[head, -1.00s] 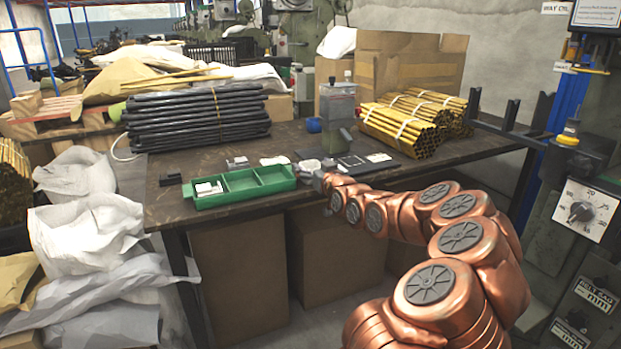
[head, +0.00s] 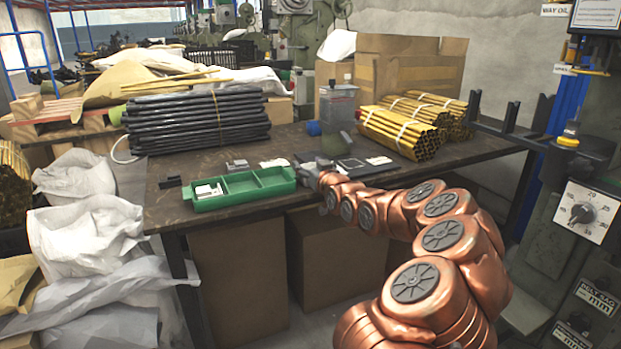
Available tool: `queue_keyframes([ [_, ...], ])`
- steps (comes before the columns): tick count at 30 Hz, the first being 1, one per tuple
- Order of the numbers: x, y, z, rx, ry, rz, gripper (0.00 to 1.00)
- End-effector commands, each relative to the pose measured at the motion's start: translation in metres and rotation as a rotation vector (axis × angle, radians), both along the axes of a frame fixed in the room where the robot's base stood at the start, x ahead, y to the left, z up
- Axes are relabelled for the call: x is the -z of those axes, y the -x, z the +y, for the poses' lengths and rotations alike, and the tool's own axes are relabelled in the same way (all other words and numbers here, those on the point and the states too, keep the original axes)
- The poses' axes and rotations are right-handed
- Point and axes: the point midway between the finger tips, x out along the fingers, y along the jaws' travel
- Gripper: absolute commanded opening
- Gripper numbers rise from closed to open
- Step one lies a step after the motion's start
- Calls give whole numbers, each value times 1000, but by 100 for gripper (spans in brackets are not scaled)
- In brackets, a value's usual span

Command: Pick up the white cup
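No white cup can be made out clearly. In the head view my gripper (head: 312,172) is at the end of my copper arm, low over the workbench (head: 165,208), just right of the green tray. It is small and partly hidden by my wrist, so I cannot tell whether its fingers are open or shut, or whether they hold anything. A pale rounded shape beside it cannot be told apart from the gripper. A small white item (head: 208,190) lies in the left compartment of the green tray (head: 240,187).
A flat pale piece (head: 273,162) lies behind the tray. A grey-green container (head: 338,144), a metal can (head: 338,103) and a blue object (head: 314,128) stand behind my gripper. Brass tubes (head: 405,135) lie right, dark rods (head: 195,120) left.

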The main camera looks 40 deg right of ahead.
Motion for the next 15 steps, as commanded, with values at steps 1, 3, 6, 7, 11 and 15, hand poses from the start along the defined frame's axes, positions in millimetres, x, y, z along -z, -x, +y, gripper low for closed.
queue_keyframes([
  [1,0,0,0,0,0,0,46],
  [3,0,0,0,0,0,0,39],
  [6,0,0,0,0,0,0,35],
  [7,0,0,0,0,0,0,35],
  [11,0,0,0,0,0,0,35],
  [15,-7,0,0,0,1,-1,35],
])
